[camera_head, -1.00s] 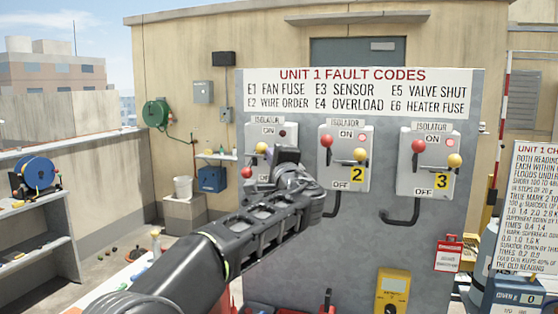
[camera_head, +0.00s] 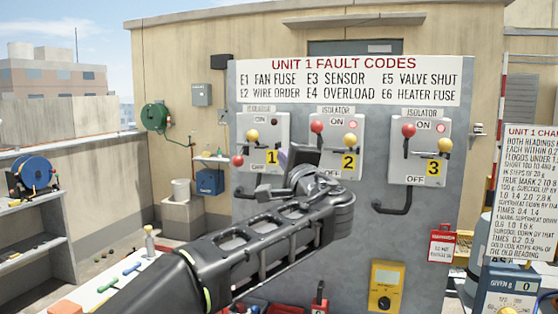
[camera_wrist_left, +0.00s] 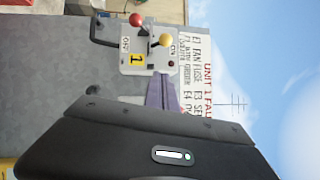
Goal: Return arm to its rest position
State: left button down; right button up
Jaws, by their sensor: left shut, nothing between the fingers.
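My left gripper (camera_head: 302,156) is raised in front of the grey panel (camera_head: 345,240), just left of the isolator 2 box in the head view. It is shut and empty. The isolator 2 box (camera_head: 335,165) is partly hidden by my gripper. The isolator 3 box (camera_head: 425,170) is clear of it. My right gripper is out of view.
The fault code sign (camera_head: 350,80) tops the panel. A yellow meter (camera_head: 385,285) and a red tag (camera_head: 441,245) hang lower right. A white bench (camera_head: 100,285) with small tools lies lower left. A shelf with a blue reel (camera_head: 37,172) stands far left. Open floor lies between them.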

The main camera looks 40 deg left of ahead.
pick_arm(q)
jog(key=shift+v, duration=1)
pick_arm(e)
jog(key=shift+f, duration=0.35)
